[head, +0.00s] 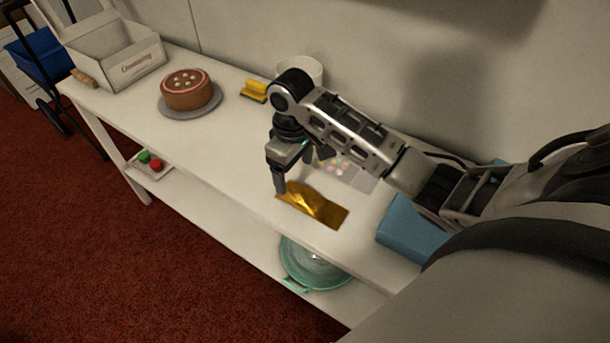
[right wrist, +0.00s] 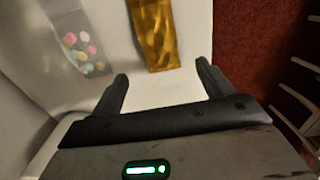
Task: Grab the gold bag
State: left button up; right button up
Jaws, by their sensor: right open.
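The gold bag (head: 312,205) lies flat on the white table near its front edge, shiny and crumpled. My right gripper (head: 294,182) is above the table at the bag's upper left end in the head view, pointing down, open and empty. In the right wrist view the gold bag (right wrist: 157,34) is ahead of the two spread fingertips (right wrist: 163,80), with its near end roughly in line between them. I see a gap of bare table between the bag and the gripper's palm. My left gripper is in neither view.
A clear bag of coloured sweets (head: 340,168) lies behind the gold bag. A blue box (head: 410,229) stands to the right. A cake (head: 187,90), a yellow-handled brush (head: 255,90) and a white box (head: 115,56) are farther left. A teal bowl (head: 312,268) sits on the lower shelf.

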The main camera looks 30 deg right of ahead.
aim_at(295, 189)
jog(key=shift+f, duration=3.1)
jog(key=c, duration=1.1)
